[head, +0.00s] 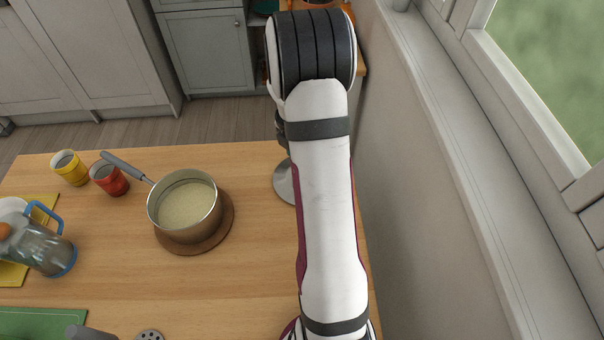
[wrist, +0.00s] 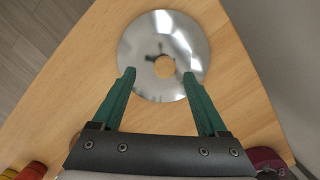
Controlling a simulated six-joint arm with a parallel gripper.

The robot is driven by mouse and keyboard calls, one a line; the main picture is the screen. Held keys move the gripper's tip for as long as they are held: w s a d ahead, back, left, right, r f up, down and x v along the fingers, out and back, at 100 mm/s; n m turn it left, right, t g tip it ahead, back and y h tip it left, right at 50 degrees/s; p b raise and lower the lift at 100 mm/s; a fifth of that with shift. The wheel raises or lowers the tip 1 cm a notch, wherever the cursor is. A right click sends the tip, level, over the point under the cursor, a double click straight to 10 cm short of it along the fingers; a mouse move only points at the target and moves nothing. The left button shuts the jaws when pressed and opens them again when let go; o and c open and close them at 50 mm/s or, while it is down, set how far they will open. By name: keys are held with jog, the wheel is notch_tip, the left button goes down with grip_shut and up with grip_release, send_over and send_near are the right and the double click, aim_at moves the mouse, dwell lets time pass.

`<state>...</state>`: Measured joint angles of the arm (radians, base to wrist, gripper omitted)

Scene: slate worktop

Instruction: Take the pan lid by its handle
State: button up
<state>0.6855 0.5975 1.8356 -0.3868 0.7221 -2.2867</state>
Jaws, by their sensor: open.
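The pan lid (wrist: 146,42) is a shiny round metal disc lying flat on the wooden table in the wrist view. A small round tan spot at its centre looks like its handle (wrist: 164,66), seen from above. My gripper (wrist: 159,74) is open, its two green fingers over the near part of the lid, one tip on each side of the handle and slightly short of it. The gap in height cannot be told. In the head view only the left part of the lid (head: 284,183) shows; my arm hides the rest and the gripper.
A saucepan (head: 213,215) with pale contents stands on a round brown mat (head: 229,222) left of the lid. Red (head: 108,180) and yellow (head: 70,168) cups and a jug (head: 42,250) are farther left. The table's right edge and a wall are close to the lid.

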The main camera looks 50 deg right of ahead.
jog(key=f, duration=0.5)
jog(key=shift+s+d+f, duration=0.1)
jog(key=shift+s+d, duration=0.2)
jog(key=shift+s, duration=0.05)
grip_shut()
